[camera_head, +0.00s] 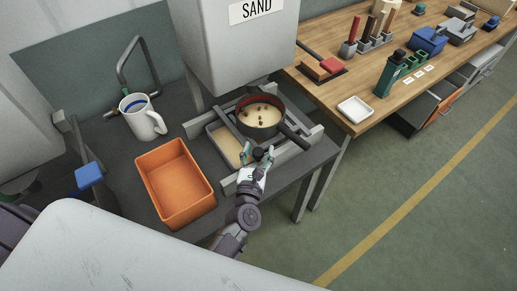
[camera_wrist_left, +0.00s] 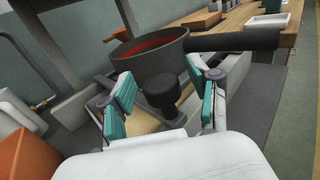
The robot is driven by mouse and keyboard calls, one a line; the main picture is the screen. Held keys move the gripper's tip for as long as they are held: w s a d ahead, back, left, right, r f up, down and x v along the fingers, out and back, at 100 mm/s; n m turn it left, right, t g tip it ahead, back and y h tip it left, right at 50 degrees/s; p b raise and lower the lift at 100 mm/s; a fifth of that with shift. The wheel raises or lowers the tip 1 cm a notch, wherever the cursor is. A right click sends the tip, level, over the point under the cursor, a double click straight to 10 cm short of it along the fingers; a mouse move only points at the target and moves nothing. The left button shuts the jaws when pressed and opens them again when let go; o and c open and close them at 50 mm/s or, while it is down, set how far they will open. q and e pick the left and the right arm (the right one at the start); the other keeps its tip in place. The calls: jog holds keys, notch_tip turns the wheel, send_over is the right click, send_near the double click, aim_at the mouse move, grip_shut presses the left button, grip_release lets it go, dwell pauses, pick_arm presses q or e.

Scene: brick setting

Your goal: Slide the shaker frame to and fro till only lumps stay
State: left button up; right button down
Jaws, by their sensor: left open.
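The shaker frame (camera_head: 285,157) is a grey rail frame on the dark bench, under the grey SAND hopper. A round dark pan-like sieve (camera_head: 261,131) with a red inner rim sits on it, holding pale sand and several brown lumps. The sieve also shows in the left wrist view (camera_wrist_left: 152,56). A black knob (camera_wrist_left: 160,92) stands in front of the sieve. My left gripper (camera_head: 258,155) is open, its teal finger pads on either side of the knob in the left wrist view (camera_wrist_left: 163,95). Whether the pads touch the knob cannot be told. My right gripper is out of view.
A pale sand tray (camera_head: 225,146) lies under the frame. An orange bin (camera_head: 174,184) and a white jug (camera_head: 142,117) stand on the left. The sieve's dark handle (camera_head: 294,137) sticks out right. A wooden bench (camera_head: 342,84) with tools is beyond.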

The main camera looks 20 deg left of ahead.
pick_arm(q)
grip_shut()
dwell(0.3)
jog(key=s+a, duration=0.2)
jog(key=s+a+b, duration=0.1)
jog(key=s+a, duration=0.1)
jog(key=s, duration=0.1)
jog(key=shift+s, duration=0.1)
grip_release()
